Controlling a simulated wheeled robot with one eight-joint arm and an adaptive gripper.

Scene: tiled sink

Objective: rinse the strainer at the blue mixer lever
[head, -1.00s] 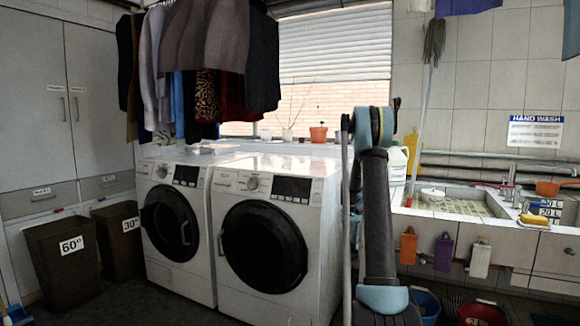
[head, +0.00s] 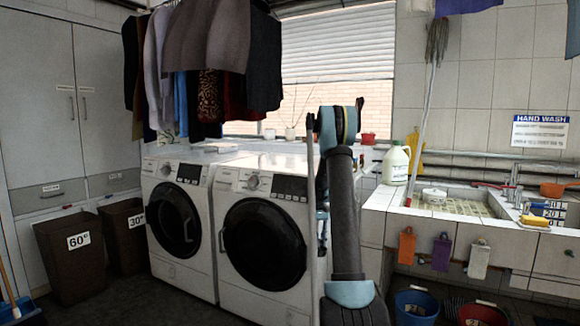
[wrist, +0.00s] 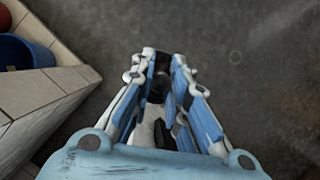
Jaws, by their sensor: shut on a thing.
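My gripper (wrist: 160,85) points down over the grey floor in the wrist view, with its fingers closed around a small dark thing (wrist: 157,97); I cannot tell whether this is the strainer. In the head view my arm hides the gripper. At the sink on the right stands a metal tap (head: 513,181); a blue lever on it is too small to make out. An orange pan-like vessel (head: 552,189) is right of the tap, and a white round vessel (head: 434,194) sits at the left basin. I cannot tell if either is a strainer.
A tiled sink counter (head: 400,203) holds a white jug (head: 396,164) and a yellow sponge (head: 534,220). Buckets (head: 416,306) stand below it. Two washing machines (head: 265,235) are on the left. A tiled edge (wrist: 45,100) is left of my gripper; floor beyond is clear.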

